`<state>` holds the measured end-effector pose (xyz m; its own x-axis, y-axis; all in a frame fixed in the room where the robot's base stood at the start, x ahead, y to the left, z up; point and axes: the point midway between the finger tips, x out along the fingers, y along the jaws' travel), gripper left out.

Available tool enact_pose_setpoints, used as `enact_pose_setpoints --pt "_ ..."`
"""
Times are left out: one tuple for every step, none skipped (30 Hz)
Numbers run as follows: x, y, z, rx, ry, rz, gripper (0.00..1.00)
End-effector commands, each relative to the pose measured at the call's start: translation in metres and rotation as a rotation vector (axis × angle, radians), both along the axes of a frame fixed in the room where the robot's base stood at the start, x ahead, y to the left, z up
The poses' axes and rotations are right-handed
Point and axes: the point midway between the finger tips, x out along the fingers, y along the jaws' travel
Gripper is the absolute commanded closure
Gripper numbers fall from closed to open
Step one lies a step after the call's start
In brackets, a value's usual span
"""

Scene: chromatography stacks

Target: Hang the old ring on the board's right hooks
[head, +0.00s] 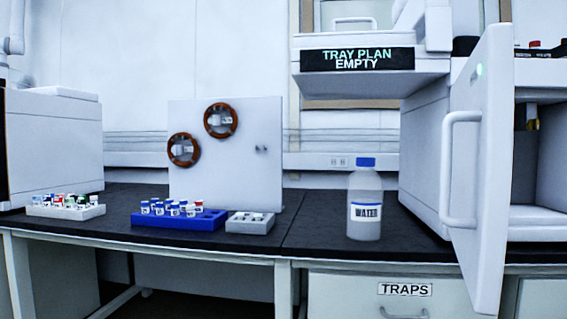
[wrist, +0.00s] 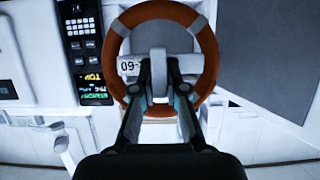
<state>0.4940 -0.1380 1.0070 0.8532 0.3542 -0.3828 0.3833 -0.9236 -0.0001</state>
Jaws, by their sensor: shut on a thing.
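My gripper (wrist: 159,88) shows in the wrist view, shut on the grey middle part of an orange-brown ring (wrist: 124,27). The ring has grey bands and a white tag (wrist: 129,66) reading "09-", partly covered. Neither my gripper nor this ring shows in the head view. The white board (head: 226,180) stands upright on the bench there. Two similar rings hang on it, an upper ring (head: 206,121) and a lower left ring (head: 171,152). The right hooks (head: 261,149) are small and bare.
A blue rack (head: 150,220) of vials and a grey block (head: 248,226) stand before the board. A water bottle (head: 365,205) stands to the right. An open oven door (head: 478,170) juts out at the right. Another vial rack (head: 65,211) is at left.

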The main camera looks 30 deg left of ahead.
Motion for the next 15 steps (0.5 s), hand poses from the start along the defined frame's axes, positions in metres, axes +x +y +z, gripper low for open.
enact_pose_setpoints --pt "0.0 0.0 0.0 0.0 0.0 0.0 1.0" --pt "0.001 0.0 0.0 0.0 0.0 0.0 1.0" --pt "0.002 0.001 0.0 0.0 0.0 0.001 1.0" --pt "0.003 0.002 0.0 0.0 0.0 0.001 1.0" --pt "0.005 0.002 0.0 0.0 0.0 0.002 1.0" --pt "0.008 0.004 0.0 0.0 0.0 0.003 1.0" --pt "0.011 0.005 0.0 0.001 0.0 0.003 1.0" --pt "0.014 0.006 0.0 0.001 0.001 0.004 1.0" --pt "0.019 0.008 0.0 0.001 0.0 0.004 1.0" --pt "0.023 0.01 0.0 0.001 0.0 0.004 1.0" --pt "0.027 0.012 0.0 0.0 0.001 0.005 1.0" --pt "0.033 0.015 0.0 0.001 0.0 0.005 1.0" --pt "0.038 0.016 0.0 0.001 0.0 0.005 1.0" --pt "0.043 0.019 0.0 0.0 0.001 0.005 1.0" --pt "0.049 0.021 0.0 0.0 0.0 0.005 1.0"
